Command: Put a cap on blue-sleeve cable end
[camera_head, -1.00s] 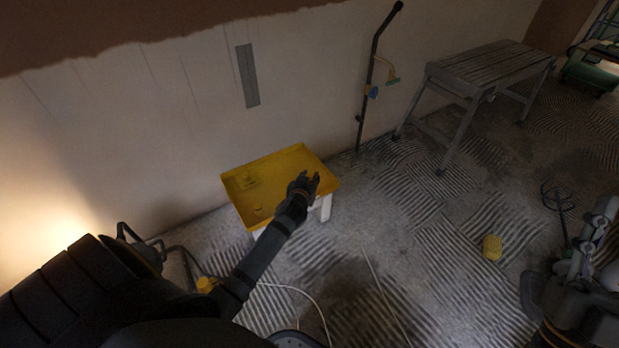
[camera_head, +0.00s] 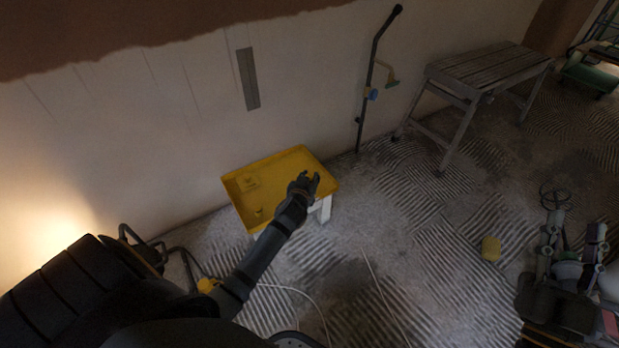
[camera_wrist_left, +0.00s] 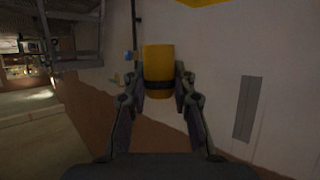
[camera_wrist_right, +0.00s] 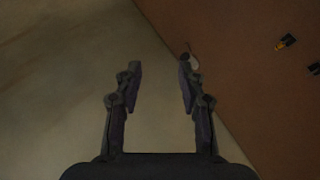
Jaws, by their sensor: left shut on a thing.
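My left gripper (camera_head: 304,182) is over the front right part of a yellow tray in the head view. In the left wrist view its fingers (camera_wrist_left: 162,82) are shut on a yellow cylindrical piece with a dark band, apparently the cap (camera_wrist_left: 159,62). A blue sleeve (camera_head: 371,93) sits on or beside a dark upright pipe at the wall, and it also shows in the left wrist view (camera_wrist_left: 128,56). A yellow-green cable end (camera_head: 393,82) hangs beside it, apart from my grippers. My right gripper (camera_wrist_right: 160,75) is open and empty in its wrist view.
The yellow tray (camera_head: 285,160) stands on white legs against the wall, with small yellow pieces in it. A slatted grey bench (camera_head: 485,65) stands back right. A pale cable (camera_head: 310,300) runs across the floor in front.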

